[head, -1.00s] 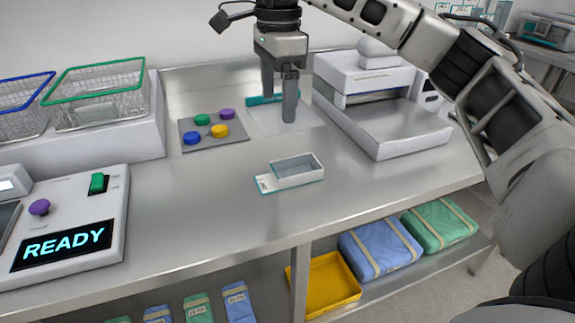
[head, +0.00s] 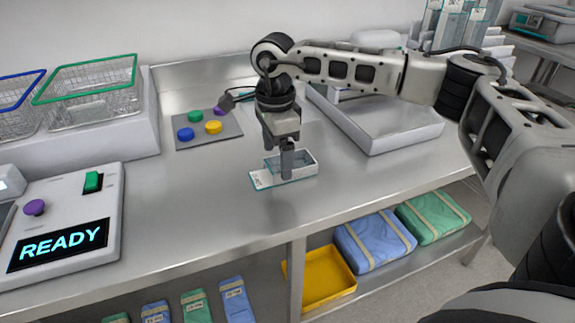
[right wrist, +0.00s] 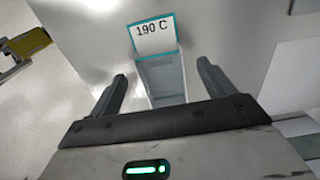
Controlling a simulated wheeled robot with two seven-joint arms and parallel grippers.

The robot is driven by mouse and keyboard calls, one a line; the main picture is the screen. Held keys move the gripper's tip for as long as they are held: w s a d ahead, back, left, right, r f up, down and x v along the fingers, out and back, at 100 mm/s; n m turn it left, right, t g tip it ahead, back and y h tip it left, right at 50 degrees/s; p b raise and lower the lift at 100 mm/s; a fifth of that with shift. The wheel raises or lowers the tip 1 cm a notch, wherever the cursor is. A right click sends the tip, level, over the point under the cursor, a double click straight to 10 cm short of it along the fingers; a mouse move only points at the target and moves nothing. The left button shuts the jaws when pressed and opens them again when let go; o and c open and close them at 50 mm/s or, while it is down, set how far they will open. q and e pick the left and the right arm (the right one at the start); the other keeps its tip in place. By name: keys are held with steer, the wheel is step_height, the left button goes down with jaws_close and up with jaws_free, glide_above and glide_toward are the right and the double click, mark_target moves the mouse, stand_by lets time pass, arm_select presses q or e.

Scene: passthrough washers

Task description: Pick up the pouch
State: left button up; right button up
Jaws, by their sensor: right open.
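The pouch (head: 306,167) is a small clear, box-like packet with teal edges and a white label tab. It lies on the steel counter in the middle of the head view. In the right wrist view the pouch (right wrist: 163,82) lies between the fingers, its tab reading "190 C". My right gripper (head: 286,166) is at the pouch with its fingers pointing down, partly hiding it. In the right wrist view my right gripper (right wrist: 162,72) is open, one finger on each side of the pouch. Contact cannot be told. My left gripper is out of view.
A grey mat (head: 232,133) with coloured buttons lies behind left. A panel reading READY (head: 60,245) and wire baskets (head: 95,98) stand left. Folded packs (head: 375,245) and a yellow tray (head: 322,280) sit below. The counter's front is clear.

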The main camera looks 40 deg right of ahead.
steer(key=shift+f, duration=0.9)
steer(key=c, duration=1.1)
steer(key=shift+r, duration=0.15)
